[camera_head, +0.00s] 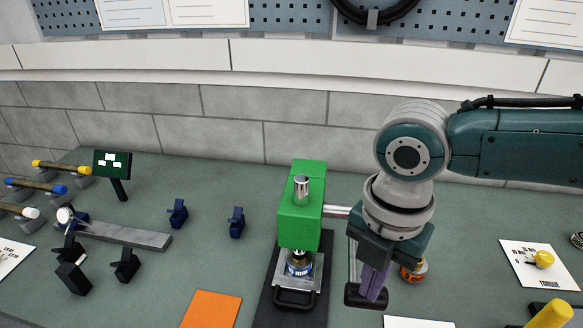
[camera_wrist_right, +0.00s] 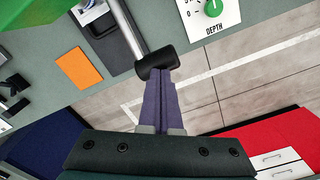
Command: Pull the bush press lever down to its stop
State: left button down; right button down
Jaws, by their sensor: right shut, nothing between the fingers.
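The green bush press (camera_head: 300,220) stands near the middle of the bench, and part of its green body shows in the wrist view (camera_wrist_right: 35,10). Its lever has a short silver shaft (camera_head: 337,211) on the right side and a long thin rod running to a black handle (camera_head: 352,297). In the wrist view the rod (camera_wrist_right: 125,32) ends at the black handle (camera_wrist_right: 150,66). My right gripper (camera_head: 372,297) has its purple fingers shut together with their tips at the handle. I cannot tell for certain whether they touch it. My left gripper is not in view.
A small part with a blue label (camera_head: 298,268) sits under the ram. An orange-labelled can (camera_head: 414,271) stands behind the right gripper. An orange sheet (camera_head: 212,310) lies left of the press. A DEPTH dial (camera_wrist_right: 213,8) is at the bench front.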

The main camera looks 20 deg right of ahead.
jog(key=shift+w+d+r+p, duration=0.1)
jog(key=shift+w+r+p, duration=0.05)
jog(key=shift+r+p, duration=0.8)
jog(key=shift+w+d+r+p, duration=0.2)
jog(key=shift+r+p, duration=0.45)
jog(key=shift+r, duration=0.65)
jog(key=shift+w+d+r+p, duration=0.1)
jog(key=shift+w+r+p, duration=0.05)
jog(key=shift+r+p, duration=0.8)
notch_tip(320, 180, up, 5)
jog(key=p, duration=0.4)
jog(key=shift+a, duration=0.1)
